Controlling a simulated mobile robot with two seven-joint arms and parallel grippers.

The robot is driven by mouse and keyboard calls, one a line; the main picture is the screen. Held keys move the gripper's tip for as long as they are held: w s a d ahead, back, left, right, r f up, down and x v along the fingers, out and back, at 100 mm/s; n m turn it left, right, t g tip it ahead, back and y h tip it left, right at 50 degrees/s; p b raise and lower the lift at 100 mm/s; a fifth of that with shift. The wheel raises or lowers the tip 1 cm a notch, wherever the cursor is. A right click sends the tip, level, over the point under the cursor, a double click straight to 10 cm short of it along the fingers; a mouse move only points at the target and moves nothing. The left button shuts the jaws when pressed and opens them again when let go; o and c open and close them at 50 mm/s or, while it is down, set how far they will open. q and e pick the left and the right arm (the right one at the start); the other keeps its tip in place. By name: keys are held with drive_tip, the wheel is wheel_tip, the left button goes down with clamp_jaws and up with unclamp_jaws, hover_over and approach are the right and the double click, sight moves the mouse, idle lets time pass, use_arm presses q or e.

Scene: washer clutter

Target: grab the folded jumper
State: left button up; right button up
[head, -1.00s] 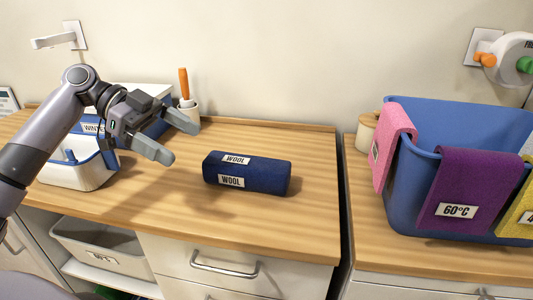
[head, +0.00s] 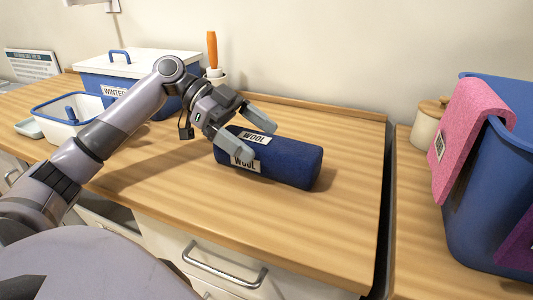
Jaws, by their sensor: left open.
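The folded jumper is a dark blue roll (head: 290,163) with two white WOOL labels, lying on the wooden counter (head: 340,215) in the head view. My left gripper (head: 257,138) is open at the jumper's left end. One finger shows in front of the jumper's near side and the other over its top back edge. The fingers overlap the jumper in the picture; I cannot tell whether they touch it. The gripper hides part of the jumper's left end. My right gripper is not in view.
A blue WINTER box with a white lid (head: 145,62) and a white-and-blue basket (head: 68,110) stand at the left. A pot with an orange-handled tool (head: 212,50) stands behind. A jar (head: 427,125) and a blue tub (head: 480,190) with cloths are right, past a gap.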

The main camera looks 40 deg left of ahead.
use_arm(q)
drive_tip(key=shift+x, duration=1.45)
drive_tip(key=shift+r, duration=0.1)
drive_tip(key=c, duration=1.2)
drive_tip(key=shift+w+r, duration=0.1)
drive_tip(key=shift+r, duration=0.1)
